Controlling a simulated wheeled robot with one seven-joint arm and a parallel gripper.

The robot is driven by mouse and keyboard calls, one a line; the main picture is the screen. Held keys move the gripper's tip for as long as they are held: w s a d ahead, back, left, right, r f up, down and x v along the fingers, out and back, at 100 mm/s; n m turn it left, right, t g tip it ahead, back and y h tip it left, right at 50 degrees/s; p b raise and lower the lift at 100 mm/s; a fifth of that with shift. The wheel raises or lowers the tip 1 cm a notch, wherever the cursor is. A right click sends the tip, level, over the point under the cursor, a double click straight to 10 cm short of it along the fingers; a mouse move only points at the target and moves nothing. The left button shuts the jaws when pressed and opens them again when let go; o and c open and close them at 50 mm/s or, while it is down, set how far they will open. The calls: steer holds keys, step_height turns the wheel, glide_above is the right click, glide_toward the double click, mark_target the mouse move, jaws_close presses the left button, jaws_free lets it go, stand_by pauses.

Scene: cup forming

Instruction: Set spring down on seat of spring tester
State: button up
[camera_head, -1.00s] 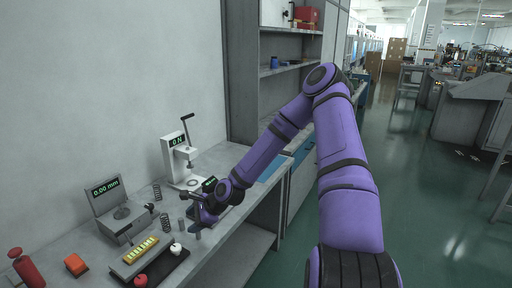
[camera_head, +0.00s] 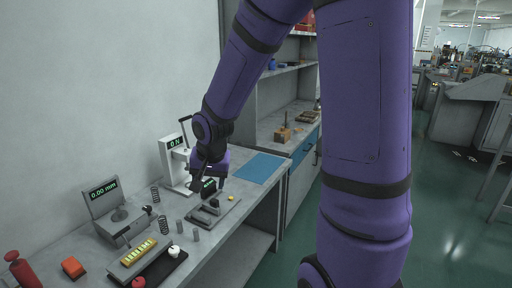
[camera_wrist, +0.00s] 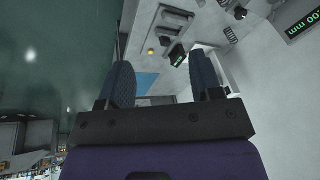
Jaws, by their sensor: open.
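The white spring tester (camera_head: 171,154) stands against the wall with a "0 N" display and a dark lever. Its seat is mostly behind my gripper, and I cannot make out a spring on it. One dark coil spring (camera_head: 155,194) stands left of the tester, and another (camera_head: 163,225) stands nearer the front. My gripper (camera_head: 203,184) points down just right of and in front of the tester, apart from both springs. In the wrist view, my gripper (camera_wrist: 164,75) has its fingers wide apart with no spring visible between them.
A flat gauge fixture (camera_head: 213,211) with a small display lies below my gripper. Two grey cylinders (camera_head: 195,235) stand in front of it. A "0.00 mm" gauge (camera_head: 103,210) and a tray of yellow pieces (camera_head: 139,250) are left. A blue mat (camera_head: 259,167) lies right.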

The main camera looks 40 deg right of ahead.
steer(key=s+a+r+n+t, duration=0.1)
steer(key=s+r+n, duration=0.6)
steer(key=s+r, duration=1)
steer(key=s+a, duration=0.1)
steer(key=s, duration=0.2)
steer(key=shift+s+a+r+n+t, duration=0.25)
steer(key=shift+n+t, duration=0.05)
steer(key=shift+t, duration=0.1)
steer(key=shift+o, duration=0.6)
steer(key=shift+s+r, duration=0.1)
steer(key=shift+s, duration=0.45)
steer(key=shift+w, duration=0.1)
